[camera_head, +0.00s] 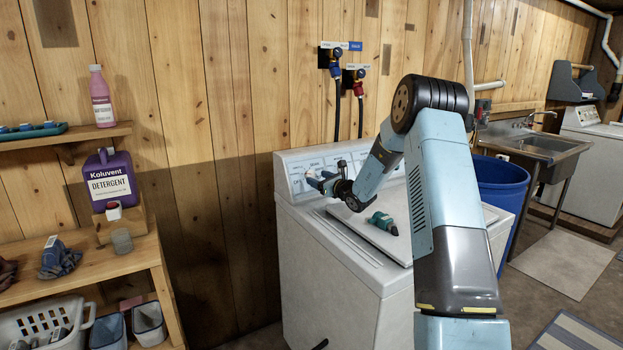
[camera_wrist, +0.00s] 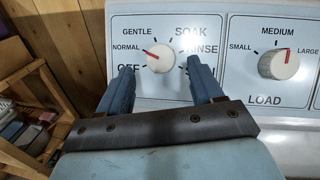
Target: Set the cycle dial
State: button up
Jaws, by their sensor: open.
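The cycle dial (camera_wrist: 161,57) is a round white knob with a red pointer on the washer's back panel. Its labels read OFF, NORMAL, GENTLE, SOAK, RINSE and one partly hidden by a finger. The red pointer is at the NORMAL side. My gripper (camera_wrist: 158,80) is open, with one blue finger on each side below the dial and the knob between them in the picture. I cannot tell whether the fingers touch it. In the head view my gripper (camera_head: 322,183) is at the left part of the washer's panel (camera_head: 297,170).
A second dial, LOAD (camera_wrist: 278,64), is to the right, its pointer between MEDIUM and LARGE. A teal tool-like object (camera_head: 382,222) lies on the washer lid (camera_head: 362,236). A blue barrel (camera_head: 500,190) stands right of the washer, wooden shelves (camera_head: 75,265) at left.

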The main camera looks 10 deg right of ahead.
aim_at(311, 176)
jog(key=shift+x, duration=1.45)
jog(key=shift+c, duration=0.5)
jog(key=c, duration=0.9)
jog(key=shift+a, duration=0.65)
jog(key=shift+d, duration=0.35)
jog(key=shift+c, duration=0.3)
jog(key=shift+n, duration=0.4)
